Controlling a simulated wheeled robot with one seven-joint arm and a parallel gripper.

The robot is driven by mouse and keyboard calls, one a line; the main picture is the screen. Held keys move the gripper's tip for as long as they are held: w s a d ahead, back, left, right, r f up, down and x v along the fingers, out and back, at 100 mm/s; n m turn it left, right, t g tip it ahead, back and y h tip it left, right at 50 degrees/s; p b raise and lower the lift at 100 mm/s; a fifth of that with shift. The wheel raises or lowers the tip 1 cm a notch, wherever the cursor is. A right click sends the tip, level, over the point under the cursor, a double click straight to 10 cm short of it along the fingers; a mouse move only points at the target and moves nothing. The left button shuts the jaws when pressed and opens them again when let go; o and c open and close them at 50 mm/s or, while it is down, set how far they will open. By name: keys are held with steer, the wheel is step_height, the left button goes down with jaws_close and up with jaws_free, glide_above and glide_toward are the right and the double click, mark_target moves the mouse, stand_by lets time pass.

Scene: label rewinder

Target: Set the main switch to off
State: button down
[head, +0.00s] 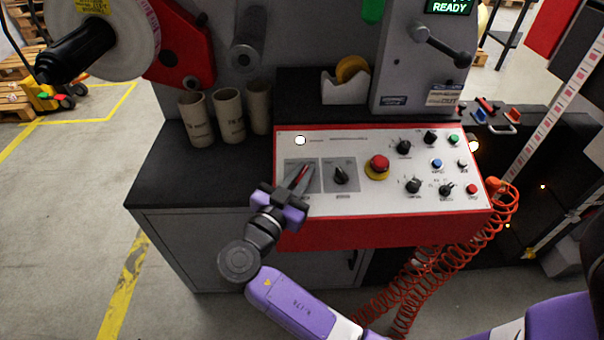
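The control panel (330,205) has a white face and a red frame. At its left end is a grey plate with a red switch handle (303,172), which looks like the main switch. The handle looks tilted, its top leaning right, but its marks are too small to read. My gripper (299,178) reaches in from the lower left, its dark fingers at the red handle, one on each side. The fingers hide part of the handle and plate. I cannot tell whether they press on it. A round white lamp (300,140) above the plate looks lit.
A black rotary knob (341,176) sits close right of my gripper, then a red mushroom button (379,163) on yellow. More knobs and buttons fill the right side. Cardboard tubes (229,116) stand behind left. Coiled orange hose (420,275) hangs at the lower right. A display (450,6) reads READY.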

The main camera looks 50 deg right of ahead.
steer(key=shift+f+n+t, duration=0.1)
steer(key=shift+n+t, duration=0.2)
steer(key=n+t+b, duration=0.1)
steer(key=n+t, duration=0.1)
steer(key=n+t+y+b, duration=0.1)
steer(key=n+t, duration=0.1)
steer(key=t, duration=0.1)
steer(key=shift+s+f, duration=0.1)
steer(key=shift+s, duration=0.05)
steer(key=n+t+y, duration=0.3)
steer(key=n+t, duration=0.1)
steer(key=shift+r+n+t+y, duration=0.2)
steer(key=shift+n+t+y, duration=0.1)
steer(key=shift+y, duration=0.1)
steer(key=n+t+y+p, duration=0.1)
steer(key=n+y+p, duration=0.1)
steer(key=n+t+y, duration=0.1)
steer(key=shift+r+n+t+y+p, duration=0.25)
steer(key=shift+n+t+y+p, duration=0.05)
steer(key=shift+p, duration=0.1)
steer(key=shift+f+n+t+y+p, duration=0.15)
steer(key=shift+n+t+y+p, duration=0.35)
steer(key=shift+n+y+p, duration=0.55)
steer(key=shift+f+y, duration=0.1)
steer(key=shift+y, duration=0.15)
steer(key=c, duration=1.5)
jaws_free()
steer(key=shift+o, duration=0.2)
